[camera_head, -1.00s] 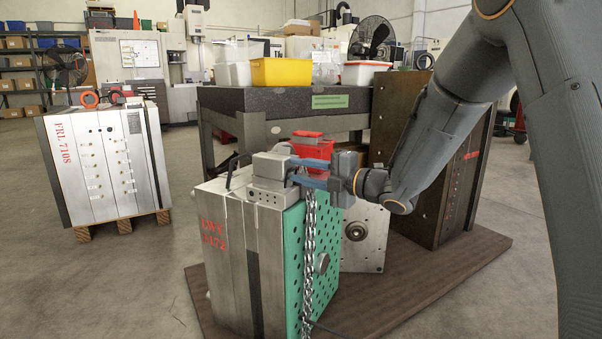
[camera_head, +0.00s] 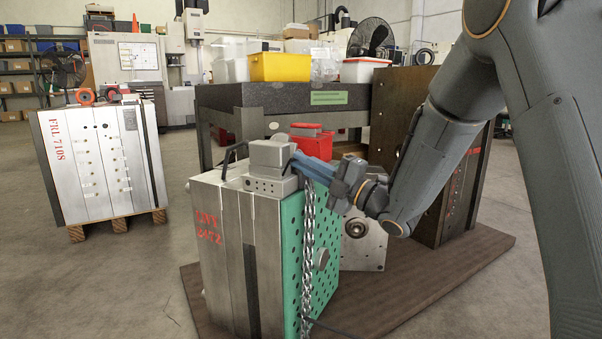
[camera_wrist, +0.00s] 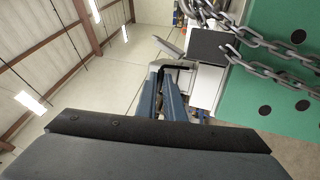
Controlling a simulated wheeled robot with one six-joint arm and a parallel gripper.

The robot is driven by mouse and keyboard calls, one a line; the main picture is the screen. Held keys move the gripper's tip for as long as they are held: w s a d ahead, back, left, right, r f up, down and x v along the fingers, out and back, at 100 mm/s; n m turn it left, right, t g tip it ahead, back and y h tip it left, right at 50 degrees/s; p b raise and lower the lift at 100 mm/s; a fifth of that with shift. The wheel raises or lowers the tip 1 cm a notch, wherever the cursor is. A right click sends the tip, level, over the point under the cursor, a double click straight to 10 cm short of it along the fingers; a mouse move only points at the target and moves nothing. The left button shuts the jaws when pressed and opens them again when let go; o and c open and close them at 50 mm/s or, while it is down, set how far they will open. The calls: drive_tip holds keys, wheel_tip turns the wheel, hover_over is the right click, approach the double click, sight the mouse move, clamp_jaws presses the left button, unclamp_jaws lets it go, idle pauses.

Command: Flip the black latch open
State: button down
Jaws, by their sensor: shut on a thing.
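The black latch (camera_head: 234,152) shows in the head view as a thin dark bent piece on top of the near mould base (camera_head: 225,250), partly hidden by a grey metal block (camera_head: 270,155). My gripper (camera_head: 296,164) reaches in from the right at the block's upper right side, its blue fingers sloping up to the left. In the wrist view the fingers (camera_wrist: 171,88) are close together, with a black bent piece (camera_wrist: 158,70) at their tips. The gripper is shut on this piece, which looks like the latch. The exact contact is hidden in the head view.
A chain (camera_head: 307,250) hangs down the green perforated face (camera_head: 322,215) beside the block. A red bin (camera_head: 313,143) and a dark workbench (camera_head: 290,97) stand behind. A tall brown block (camera_head: 400,110) stands right.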

drive_tip(key=f+t+y+b, duration=0.1)
drive_tip(key=b, duration=0.2)
drive_tip(key=f+m+t+y+b, duration=0.1)
drive_tip(key=t+y+b, duration=0.1)
drive_tip(key=b, duration=0.2)
drive_tip(key=f+t+y+b, duration=0.1)
drive_tip(key=b, duration=0.2)
drive_tip(key=shift+s+d+f+m+t+y+b, duration=0.2)
drive_tip(key=shift+d+m+t+y+b, duration=0.1)
drive_tip(key=shift+d+b, duration=0.1)
drive_tip(key=shift+r+b, duration=0.1)
drive_tip(key=shift+b, duration=0.2)
drive_tip(key=c, duration=1.9)
unclamp_jaws()
drive_tip(key=shift+o, duration=0.2)
